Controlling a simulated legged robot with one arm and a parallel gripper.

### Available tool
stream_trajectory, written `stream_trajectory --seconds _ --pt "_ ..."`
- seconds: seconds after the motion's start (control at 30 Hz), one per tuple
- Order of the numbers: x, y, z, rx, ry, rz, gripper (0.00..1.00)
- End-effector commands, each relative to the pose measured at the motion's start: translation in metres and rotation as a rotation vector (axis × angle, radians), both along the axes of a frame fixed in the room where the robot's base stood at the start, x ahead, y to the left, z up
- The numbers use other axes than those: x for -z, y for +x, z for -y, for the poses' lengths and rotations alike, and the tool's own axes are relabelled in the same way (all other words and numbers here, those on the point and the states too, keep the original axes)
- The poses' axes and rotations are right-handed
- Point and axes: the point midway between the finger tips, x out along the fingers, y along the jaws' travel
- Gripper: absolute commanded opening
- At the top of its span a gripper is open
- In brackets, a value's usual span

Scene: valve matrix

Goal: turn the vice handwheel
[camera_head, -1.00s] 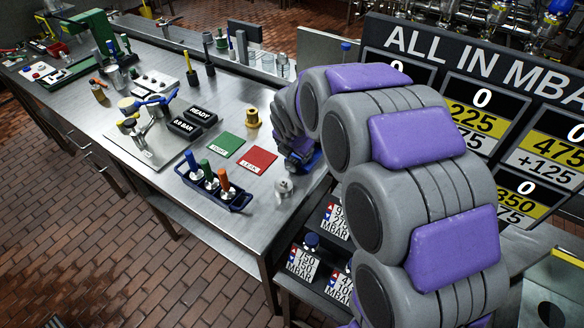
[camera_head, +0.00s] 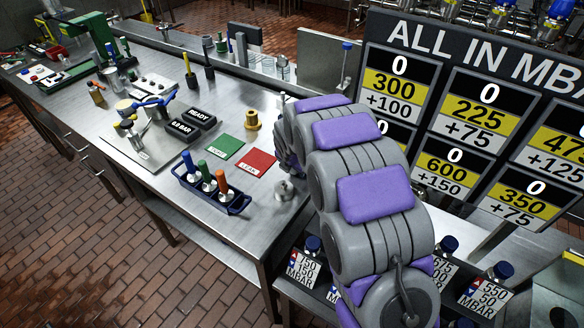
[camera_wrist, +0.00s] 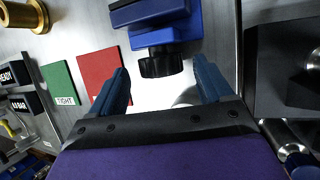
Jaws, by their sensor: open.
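In the wrist view, the blue vice (camera_wrist: 166,20) is at the top. Its black ribbed handwheel (camera_wrist: 160,63) points down toward my gripper. My gripper (camera_wrist: 161,75) is open, with one blue finger to the left of the handwheel and one to the right. Gaps show on both sides, so neither finger appears to touch it. I cannot tell how deep the handwheel sits between the fingers. In the head view, my arm hides the vice, the handwheel and my gripper.
A green card (camera_head: 225,146) and red card (camera_head: 257,161) lie left of the arm. A brass fitting (camera_head: 252,120) stands behind them. A blue rack (camera_head: 211,192) holds screwdriver-like tools. A small metal part (camera_head: 285,189) sits near the bench edge. Number boards (camera_head: 470,110) stand at the right.

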Motion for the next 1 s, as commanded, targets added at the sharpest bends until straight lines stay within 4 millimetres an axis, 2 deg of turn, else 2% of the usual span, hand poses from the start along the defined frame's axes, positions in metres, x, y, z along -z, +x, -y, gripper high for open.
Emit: stream_trajectory --seconds 0.17,0.47,1.0 --pt "0.0116 0.0046 0.0002 0.001 0.0 -0.003 0.8" --pt "0.0125 0.0057 0.0002 0.001 0.0 -0.001 0.8" --pt "0.0121 0.0059 -0.0003 0.001 0.001 -0.001 0.29"
